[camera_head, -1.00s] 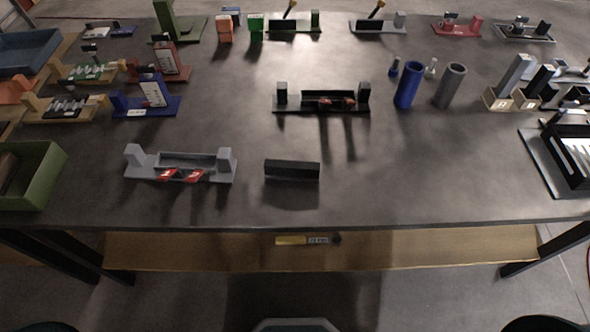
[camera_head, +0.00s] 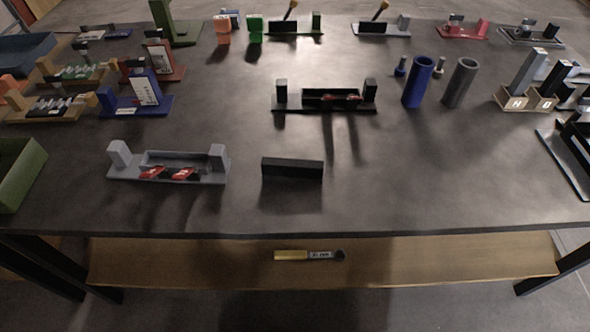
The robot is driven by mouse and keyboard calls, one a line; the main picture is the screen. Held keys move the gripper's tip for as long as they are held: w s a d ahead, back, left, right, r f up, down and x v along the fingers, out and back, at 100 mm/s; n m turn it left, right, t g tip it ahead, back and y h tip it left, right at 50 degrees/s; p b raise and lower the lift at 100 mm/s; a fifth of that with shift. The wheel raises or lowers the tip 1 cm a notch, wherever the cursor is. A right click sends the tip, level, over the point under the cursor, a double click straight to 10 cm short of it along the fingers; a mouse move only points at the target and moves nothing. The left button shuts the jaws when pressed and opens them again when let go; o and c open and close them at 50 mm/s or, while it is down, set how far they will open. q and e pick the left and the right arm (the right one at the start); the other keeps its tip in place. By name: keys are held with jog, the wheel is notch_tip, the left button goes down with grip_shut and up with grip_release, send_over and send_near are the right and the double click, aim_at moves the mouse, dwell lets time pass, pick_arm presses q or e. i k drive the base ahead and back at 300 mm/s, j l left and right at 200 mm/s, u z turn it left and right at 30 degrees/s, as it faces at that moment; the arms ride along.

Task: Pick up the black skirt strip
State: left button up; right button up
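A black strip-shaped block (camera_head: 292,169), which looks like the black skirt strip, lies on the dark table near the front edge, a little left of the middle. Its long side runs left to right. To its left stands a grey fixture (camera_head: 122,171) with a shallow trough and red and black pieces at its front. Behind the strip stands a similar black fixture (camera_head: 281,97), also with red pieces. Neither of my grippers shows in the view. Nothing touches the strip.
A blue cylinder (camera_head: 418,82) and a grey cylinder (camera_head: 460,83) stand behind right. A green bin (camera_head: 24,172) is at the left edge. The table (camera_head: 430,185) is clear right of the strip. A yellow-handled tool (camera_head: 291,255) lies on the lower shelf.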

aim_at(272, 168)
jog(key=l+u, duration=0.2)
jog(key=u, duration=0.2)
jog(key=k+l+u, duration=0.1)
jog(key=u, duration=0.3)
jog(key=k+l+u, duration=0.1)
jog(key=u, duration=0.3)
jog(key=k+l+u, duration=0.2)
jog(key=k+l, duration=0.2)
jog(key=k+l+u, duration=0.15)
jog(key=k+l, duration=0.15)
jog(key=k, duration=0.2)
jog(key=k+l+u, duration=0.2)
jog(key=k, duration=0.3)
jog(key=l, duration=0.1)
